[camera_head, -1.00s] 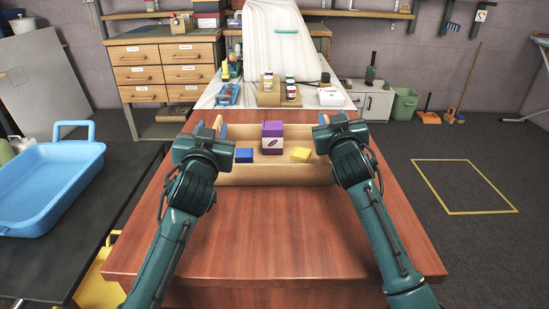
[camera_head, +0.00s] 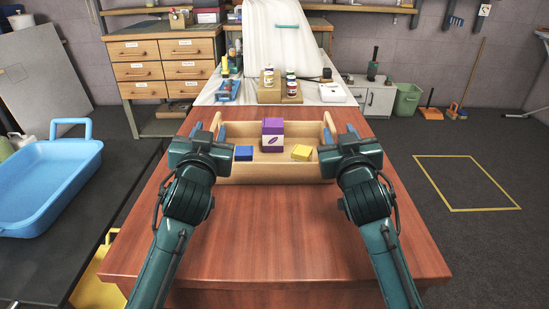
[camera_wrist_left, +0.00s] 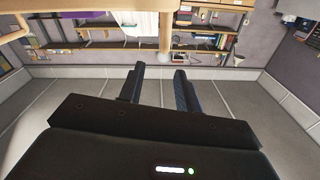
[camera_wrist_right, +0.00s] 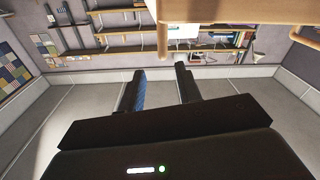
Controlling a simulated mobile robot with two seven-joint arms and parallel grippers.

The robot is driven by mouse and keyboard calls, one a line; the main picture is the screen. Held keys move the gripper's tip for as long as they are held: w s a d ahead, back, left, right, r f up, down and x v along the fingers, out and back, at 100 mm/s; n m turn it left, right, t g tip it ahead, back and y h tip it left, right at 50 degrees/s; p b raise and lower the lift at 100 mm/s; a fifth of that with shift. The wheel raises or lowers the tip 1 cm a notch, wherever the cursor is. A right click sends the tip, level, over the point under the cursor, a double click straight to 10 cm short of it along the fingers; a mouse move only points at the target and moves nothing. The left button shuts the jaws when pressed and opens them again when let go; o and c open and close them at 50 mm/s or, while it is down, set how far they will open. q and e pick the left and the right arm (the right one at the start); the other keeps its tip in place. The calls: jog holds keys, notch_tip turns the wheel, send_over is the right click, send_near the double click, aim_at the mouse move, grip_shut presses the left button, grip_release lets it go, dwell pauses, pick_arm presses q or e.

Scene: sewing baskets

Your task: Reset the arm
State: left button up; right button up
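A light wooden basket (camera_head: 277,172) stands upright on the reddish wooden table. It holds a purple-and-white box (camera_head: 272,143) in the middle, a blue box (camera_head: 244,153) on the left and a yellow box (camera_head: 301,152) on the right. My left gripper (camera_head: 209,131) is at the basket's left end, and my right gripper (camera_head: 339,133) is at its right end. Both wrist views show fingers apart with nothing between them, on the left (camera_wrist_left: 159,70) and on the right (camera_wrist_right: 160,70). A wooden part of the basket shows beyond each finger pair. Whether the fingers touch the basket is unclear.
The front of the table (camera_head: 270,240) is clear. A blue tray (camera_head: 45,195) sits on a dark table at left. Behind the basket, bottles on a small wooden rack (camera_head: 280,94) and a white cloth (camera_head: 275,50) occupy the far surface. Open floor lies at right.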

jog(key=shift+s+d+r, duration=0.1)
jog(key=shift+s+r, duration=0.1)
jog(key=shift+s, duration=0.1)
pick_arm(q)
jog(key=shift+r, duration=0.1)
pick_arm(e)
jog(key=shift+r, duration=0.1)
